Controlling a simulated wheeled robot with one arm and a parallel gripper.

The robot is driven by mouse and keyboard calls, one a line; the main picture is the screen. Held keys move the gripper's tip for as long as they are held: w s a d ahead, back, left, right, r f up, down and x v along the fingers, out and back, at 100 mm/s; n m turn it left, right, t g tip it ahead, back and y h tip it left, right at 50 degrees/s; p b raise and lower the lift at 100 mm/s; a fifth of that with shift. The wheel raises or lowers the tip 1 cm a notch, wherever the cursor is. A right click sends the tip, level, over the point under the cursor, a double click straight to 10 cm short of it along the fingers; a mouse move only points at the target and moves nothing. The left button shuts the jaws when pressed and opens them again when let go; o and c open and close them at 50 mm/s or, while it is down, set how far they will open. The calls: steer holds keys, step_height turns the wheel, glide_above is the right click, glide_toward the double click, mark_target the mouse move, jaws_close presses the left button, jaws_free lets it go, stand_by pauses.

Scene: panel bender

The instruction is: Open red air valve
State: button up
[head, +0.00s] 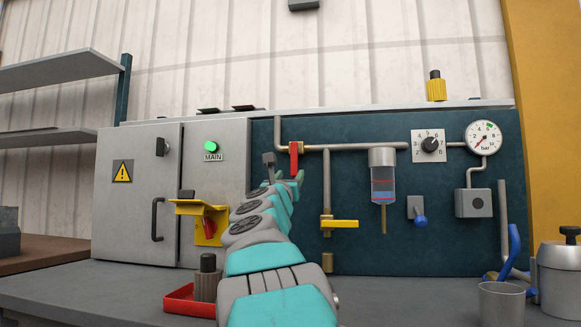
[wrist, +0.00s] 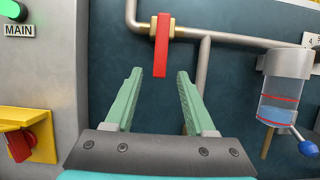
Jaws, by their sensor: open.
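The red air valve (head: 294,158) is a flat red handle on a brass fitting in the upper grey pipe. It hangs straight down, across the horizontal pipe. In the wrist view the red handle (wrist: 161,50) appears upright in the upper middle, its lower end lined up between my fingertips. My gripper (head: 284,168) is raised in front of the dark teal panel, close to the valve. In the wrist view my gripper (wrist: 160,76) is open and empty, with a green finger on each side of the handle. I see no contact; the depth gap is hard to judge.
A yellow-handled valve (head: 340,223) sits on the vertical pipe, right of my arm. The filter bowl (head: 383,180), dial (head: 430,145) and pressure gauge (head: 483,138) are further right. A yellow bracket (head: 199,208) juts out left. A red tray (head: 186,303) stands on the bench.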

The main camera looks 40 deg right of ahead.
mark_target(294, 169)
steer(key=p+x, duration=0.2)
steer(key=x, duration=0.3)
steer(key=shift+a+r, duration=0.1)
steer(key=shift+p+x, duration=0.65)
steer(key=shift+x, duration=0.3)
jaws_close()
stand_by(0.6)
